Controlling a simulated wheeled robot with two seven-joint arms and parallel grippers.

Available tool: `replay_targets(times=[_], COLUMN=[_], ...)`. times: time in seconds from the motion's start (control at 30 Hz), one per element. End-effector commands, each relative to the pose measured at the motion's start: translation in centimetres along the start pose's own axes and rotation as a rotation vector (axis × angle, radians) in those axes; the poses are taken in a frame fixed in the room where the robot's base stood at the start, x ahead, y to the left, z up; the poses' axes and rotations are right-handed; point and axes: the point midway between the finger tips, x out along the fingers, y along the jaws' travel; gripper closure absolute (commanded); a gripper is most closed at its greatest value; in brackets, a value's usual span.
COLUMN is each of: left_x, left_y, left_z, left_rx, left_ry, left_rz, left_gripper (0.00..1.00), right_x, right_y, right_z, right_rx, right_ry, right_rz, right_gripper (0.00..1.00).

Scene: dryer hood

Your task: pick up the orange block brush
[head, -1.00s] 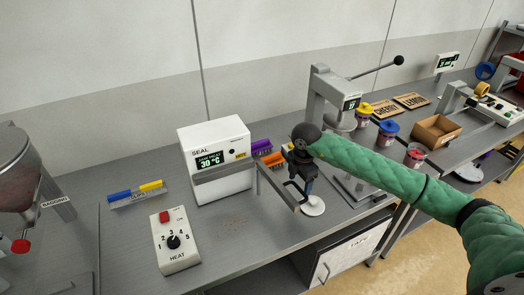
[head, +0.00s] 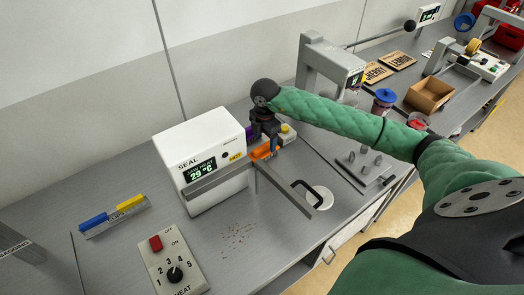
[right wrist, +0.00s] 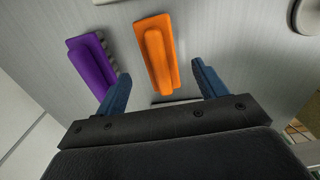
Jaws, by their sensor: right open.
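The orange block brush (right wrist: 157,52) lies on the grey bench, between and just ahead of the two blue fingers of my right gripper (right wrist: 160,88) in the right wrist view. The fingers are apart, with nothing between them touching the brush that I can see. In the head view, the orange brush (head: 264,152) shows partly below my right gripper (head: 268,140), right beside the white sealer. A purple block brush (right wrist: 92,66) lies to the left of the orange one in the right wrist view. My left gripper is not in view.
The white SEAL box (head: 205,165) stands close left of my right gripper, with a metal bar along its front. A white disc (head: 319,197) and a black handle are in front. A heat control box (head: 172,262) and a blue-and-yellow holder (head: 115,216) are at left.

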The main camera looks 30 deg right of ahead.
Motion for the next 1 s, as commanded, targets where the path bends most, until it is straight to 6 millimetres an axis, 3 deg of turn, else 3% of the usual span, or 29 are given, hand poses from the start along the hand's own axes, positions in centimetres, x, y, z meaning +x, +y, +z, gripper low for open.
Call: replay_targets(times=[0.07, 0.37, 0.63, 0.73, 0.83, 1.0], left_x=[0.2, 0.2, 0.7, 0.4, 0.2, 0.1], left_y=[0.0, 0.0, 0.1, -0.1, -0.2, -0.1], left_z=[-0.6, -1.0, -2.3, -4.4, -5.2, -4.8], left_rx=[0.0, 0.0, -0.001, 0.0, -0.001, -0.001], left_ry=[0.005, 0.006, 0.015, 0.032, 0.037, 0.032], left_rz=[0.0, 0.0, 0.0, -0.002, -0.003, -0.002], left_gripper=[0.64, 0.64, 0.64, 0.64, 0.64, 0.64], right_x=[0.9, 1.3, 4.7, 5.8, 6.1, 6.1], right_y=[0.0, 0.0, 0.1, 0.1, 0.1, 0.1], right_z=[0.0, -0.1, -0.4, -0.3, -0.3, -0.3], right_rx=[0.0, 0.0, 0.0, 0.001, 0.0, 0.0], right_ry=[0.001, 0.001, 0.001, 0.0, 0.0, 0.0], right_rz=[-0.001, 0.0, 0.0, 0.0, 0.001, 0.001], right_gripper=[0.29, 0.29, 0.29, 0.29, 0.29, 0.29])
